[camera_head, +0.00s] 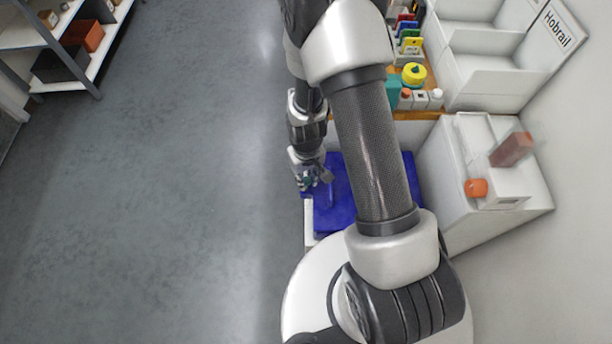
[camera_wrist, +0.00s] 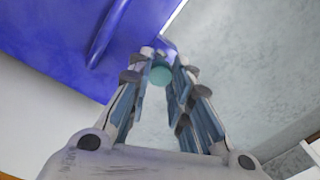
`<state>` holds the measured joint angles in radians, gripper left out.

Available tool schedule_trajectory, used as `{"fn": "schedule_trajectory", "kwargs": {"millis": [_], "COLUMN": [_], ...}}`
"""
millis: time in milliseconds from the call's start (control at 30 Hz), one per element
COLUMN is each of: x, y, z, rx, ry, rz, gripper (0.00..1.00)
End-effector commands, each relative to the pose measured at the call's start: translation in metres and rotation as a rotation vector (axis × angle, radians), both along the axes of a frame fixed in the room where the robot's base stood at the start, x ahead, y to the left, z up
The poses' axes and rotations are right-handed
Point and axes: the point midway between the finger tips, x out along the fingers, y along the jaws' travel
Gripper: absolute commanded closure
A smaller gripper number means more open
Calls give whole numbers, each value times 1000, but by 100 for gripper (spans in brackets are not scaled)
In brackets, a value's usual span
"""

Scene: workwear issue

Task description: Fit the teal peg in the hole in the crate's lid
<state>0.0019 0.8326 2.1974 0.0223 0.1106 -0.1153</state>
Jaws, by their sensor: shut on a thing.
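The teal peg (camera_wrist: 161,75) shows end-on as a small round disc in the wrist view. My gripper (camera_wrist: 160,78) is shut on it between its fingertips. In the head view my gripper (camera_head: 314,178) is at the far-left corner of the blue crate's lid (camera_head: 335,215); the arm covers part of the lid. In the wrist view the lid (camera_wrist: 60,45) fills the upper left, with a raised bar on it, and its corner is just beyond the fingertips. I cannot make out the hole in either view, nor whether the peg touches the lid.
A white cabinet (camera_head: 455,200) stands right of the crate, with an orange item (camera_head: 476,188) on top. Behind is a wooden worktop with bottles and a yellow roll (camera_head: 414,74), beside white bins (camera_head: 490,70). Open grey floor (camera_head: 180,200) lies to the left.

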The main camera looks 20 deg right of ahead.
Motion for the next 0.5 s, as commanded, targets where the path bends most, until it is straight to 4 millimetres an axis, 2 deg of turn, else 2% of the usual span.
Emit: {"fn": "schedule_trajectory", "kwargs": {"millis": [500], "x": [0], "y": [0], "z": [-10], "rx": [0], "ry": [0], "rz": [0], "gripper": [90]}}
